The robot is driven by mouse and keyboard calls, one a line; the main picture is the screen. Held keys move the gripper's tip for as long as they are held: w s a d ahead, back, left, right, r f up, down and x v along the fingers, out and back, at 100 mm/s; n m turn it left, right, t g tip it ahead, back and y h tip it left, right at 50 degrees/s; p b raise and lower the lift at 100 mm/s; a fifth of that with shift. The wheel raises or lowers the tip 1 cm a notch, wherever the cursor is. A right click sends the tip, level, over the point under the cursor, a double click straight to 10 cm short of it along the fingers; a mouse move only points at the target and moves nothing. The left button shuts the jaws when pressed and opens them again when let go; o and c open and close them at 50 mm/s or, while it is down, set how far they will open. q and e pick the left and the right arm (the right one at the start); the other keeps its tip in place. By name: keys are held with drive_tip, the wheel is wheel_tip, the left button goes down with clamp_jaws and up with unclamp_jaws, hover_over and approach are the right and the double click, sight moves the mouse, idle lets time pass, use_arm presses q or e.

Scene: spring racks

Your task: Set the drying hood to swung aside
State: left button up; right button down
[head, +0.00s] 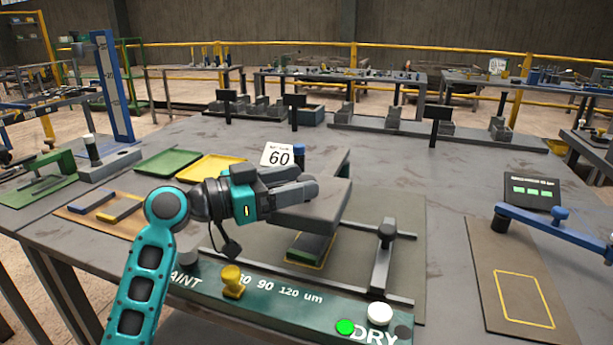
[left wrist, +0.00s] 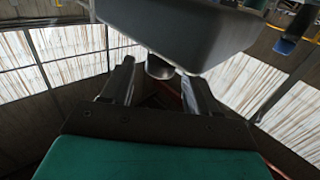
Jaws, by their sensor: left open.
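The drying hood (head: 335,202) is a dark grey box-like block over the mat in the middle of the bench. Below it lies a green panel (head: 311,246) on a yellow-outlined spot, partly covered by the hood in this view. My left gripper (head: 312,190) is at the hood's left side, overlapping it in the head view. In the left wrist view the hood (left wrist: 185,30) fills the top, and a short dark knob (left wrist: 159,68) shows between my open fingers (left wrist: 158,92). I cannot tell whether they touch it. My right gripper is out of view.
A green control strip (head: 250,290) with a yellow knob (head: 232,281), a lit green button (head: 345,327) and a white button (head: 380,313) runs along the front. A black-capped bar (head: 385,250) stands right of the hood. A blue arm (head: 560,230) is farther right.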

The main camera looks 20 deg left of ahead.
use_arm(q)
drive_tip(key=shift+x, duration=1.25)
drive_tip(key=shift+c, duration=0.2)
clamp_jaws()
